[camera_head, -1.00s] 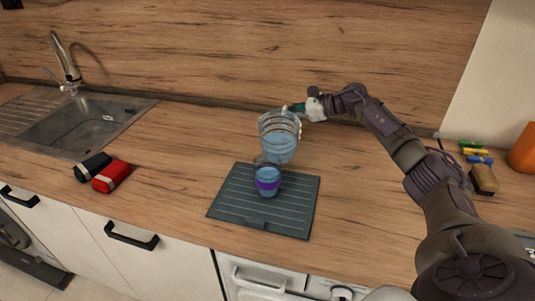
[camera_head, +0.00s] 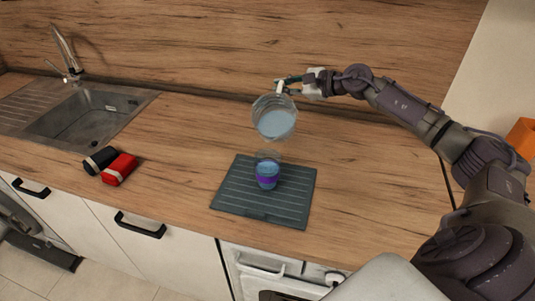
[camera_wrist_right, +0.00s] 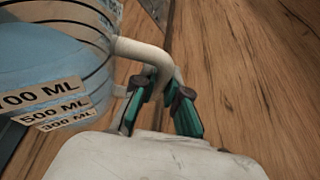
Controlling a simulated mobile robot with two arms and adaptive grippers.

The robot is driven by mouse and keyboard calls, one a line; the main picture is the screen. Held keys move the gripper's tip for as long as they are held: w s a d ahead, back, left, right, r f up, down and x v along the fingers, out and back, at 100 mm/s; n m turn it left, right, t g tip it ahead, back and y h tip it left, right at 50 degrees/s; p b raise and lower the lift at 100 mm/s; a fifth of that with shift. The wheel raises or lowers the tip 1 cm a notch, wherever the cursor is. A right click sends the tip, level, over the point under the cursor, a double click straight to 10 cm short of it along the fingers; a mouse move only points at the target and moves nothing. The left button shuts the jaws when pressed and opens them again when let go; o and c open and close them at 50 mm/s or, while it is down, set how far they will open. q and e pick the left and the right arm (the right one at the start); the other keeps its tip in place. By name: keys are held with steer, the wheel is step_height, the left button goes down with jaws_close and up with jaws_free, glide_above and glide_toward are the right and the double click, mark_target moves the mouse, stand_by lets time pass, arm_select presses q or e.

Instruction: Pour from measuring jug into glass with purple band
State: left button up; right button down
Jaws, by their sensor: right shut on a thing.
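The clear measuring jug (camera_head: 275,121) holds pale blue liquid and is in the air above and behind the glass, tilted toward it. In the right wrist view the jug (camera_wrist_right: 50,75) shows its volume labels and its pale handle (camera_wrist_right: 143,52). My right gripper (camera_head: 283,84) is shut on that handle; its green fingers (camera_wrist_right: 160,108) show on either side of it. The glass with purple band (camera_head: 267,176) stands upright on the dark ribbed mat (camera_head: 240,200) and holds blue liquid. I see no clear stream between jug and glass. My left gripper is out of view.
A red bundle (camera_head: 119,169) and a dark bundle (camera_head: 99,160) lie left of the mat. The sink (camera_head: 85,118) and faucet (camera_head: 66,50) are at the far left. An orange object (camera_head: 523,138) is at the right edge. The counter right of the mat is clear.

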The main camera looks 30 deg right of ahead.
steer(key=shift+s+a+r, duration=0.1)
stand_by(0.4)
steer(key=shift+s+a+r, duration=0.1)
steer(key=shift+s+a, duration=0.05)
stand_by(0.4)
steer(key=shift+n, duration=0.3)
steer(key=shift+a, duration=0.15)
stand_by(0.3)
steer(key=shift+s+r+t, duration=0.15)
steer(key=shift+t, duration=0.15)
steer(key=shift+a, duration=0.1)
